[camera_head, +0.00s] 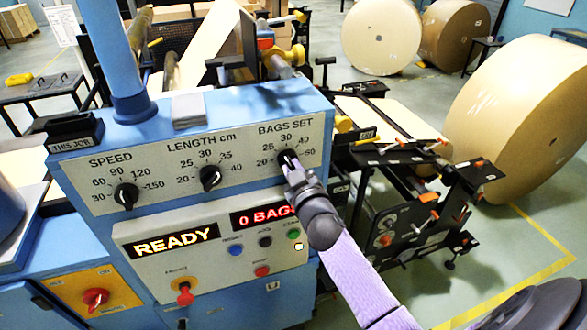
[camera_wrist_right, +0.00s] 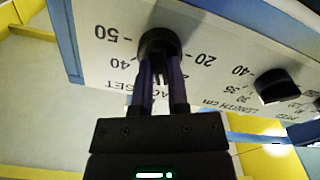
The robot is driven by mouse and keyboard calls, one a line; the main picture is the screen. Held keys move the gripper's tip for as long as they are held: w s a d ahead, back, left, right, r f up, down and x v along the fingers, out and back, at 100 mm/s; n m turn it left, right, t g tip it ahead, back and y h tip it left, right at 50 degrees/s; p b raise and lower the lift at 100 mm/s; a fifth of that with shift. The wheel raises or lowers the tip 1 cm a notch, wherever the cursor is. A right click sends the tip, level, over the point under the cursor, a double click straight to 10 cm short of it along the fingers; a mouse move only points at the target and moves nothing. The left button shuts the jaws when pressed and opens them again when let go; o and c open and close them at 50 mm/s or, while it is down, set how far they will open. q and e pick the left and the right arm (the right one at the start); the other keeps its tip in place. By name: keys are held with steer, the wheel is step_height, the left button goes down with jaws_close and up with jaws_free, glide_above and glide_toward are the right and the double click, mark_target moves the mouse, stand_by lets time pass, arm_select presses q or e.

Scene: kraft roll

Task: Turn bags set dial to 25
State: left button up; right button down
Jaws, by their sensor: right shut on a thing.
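The bags set dial (camera_head: 286,157) is a black knob at the right end of the white panel, under the label BAGS SET, with a scale from 20 to 50. My right gripper (camera_head: 290,168) reaches it from below right and is shut on the knob. In the right wrist view the two fingers of my gripper (camera_wrist_right: 159,88) close around the dial (camera_wrist_right: 158,44), with the scale upside down. The fingers hide part of the knob, so I cannot tell its exact setting. My left gripper is not in view.
The length dial (camera_head: 210,177) and speed dial (camera_head: 126,196) sit left on the same panel. Below are a READY display (camera_head: 171,243), a partly covered bags display (camera_head: 262,216), small buttons and a red knob (camera_head: 185,294). Black machine parts (camera_head: 420,200) and large paper rolls (camera_head: 530,120) stand right.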

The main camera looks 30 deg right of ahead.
steer(key=shift+n, duration=2)
steer(key=c, duration=0.6)
jaws_free()
steer(key=b+v, duration=0.1)
steer(key=v, duration=0.9)
steer(key=shift+d, duration=0.1)
